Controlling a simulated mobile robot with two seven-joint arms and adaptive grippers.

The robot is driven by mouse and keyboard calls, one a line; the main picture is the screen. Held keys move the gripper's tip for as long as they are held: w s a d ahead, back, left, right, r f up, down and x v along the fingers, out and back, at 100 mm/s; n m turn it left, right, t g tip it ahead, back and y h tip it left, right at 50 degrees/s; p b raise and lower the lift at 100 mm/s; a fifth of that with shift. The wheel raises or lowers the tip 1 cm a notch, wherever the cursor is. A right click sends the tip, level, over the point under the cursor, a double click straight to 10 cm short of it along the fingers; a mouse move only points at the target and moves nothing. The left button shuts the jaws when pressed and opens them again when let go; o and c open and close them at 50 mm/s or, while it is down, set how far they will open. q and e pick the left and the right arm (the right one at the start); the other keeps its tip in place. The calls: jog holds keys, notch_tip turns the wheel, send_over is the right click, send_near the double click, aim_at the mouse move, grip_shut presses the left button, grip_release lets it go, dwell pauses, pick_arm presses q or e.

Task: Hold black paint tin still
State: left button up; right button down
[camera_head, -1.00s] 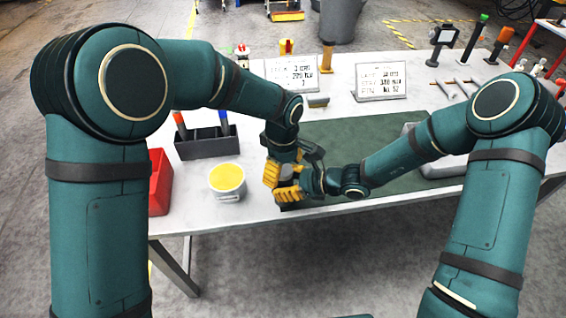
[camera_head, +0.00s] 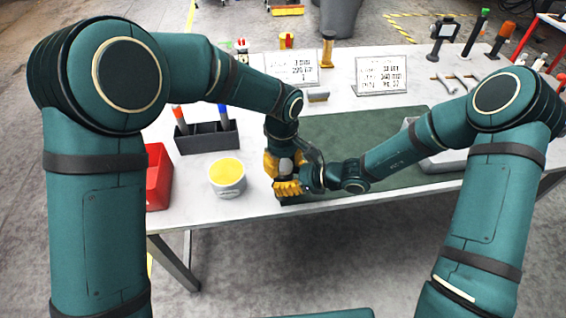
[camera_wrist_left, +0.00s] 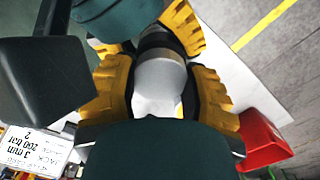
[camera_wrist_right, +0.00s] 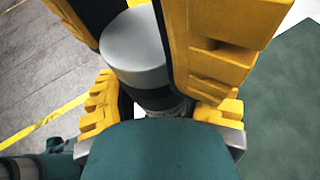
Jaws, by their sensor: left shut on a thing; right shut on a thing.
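The black paint tin has a dark body and a smooth grey lid. In the right wrist view the tin (camera_wrist_right: 137,50) stands between both grippers' yellow fingers; in the left wrist view its pale lid (camera_wrist_left: 160,82) shows. My left gripper (camera_head: 284,162) is shut on the tin around its upper part. My right gripper (camera_head: 288,188) is shut on the tin lower down, from the right and front. In the head view the fingers hide most of the tin, including its base.
A tub with a yellow top (camera_head: 227,178), a black holder (camera_head: 207,139) and a red bin (camera_head: 158,176) stand to the left. Two sign plates (camera_head: 381,75) stand behind. A green mat (camera_head: 350,128) covers the middle of the table. A grey tray (camera_head: 440,160) lies to the right.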

pick_arm(q)
jog(key=o, duration=1.3)
jog(key=shift+c, duration=0.2)
jog(key=shift+r, duration=0.1)
jog(key=shift+r, duration=2.2)
notch_tip(320, 180, up, 4)
jog(key=n, duration=0.3)
jog(key=shift+f, duration=0.25)
jog(key=shift+f, duration=0.15)
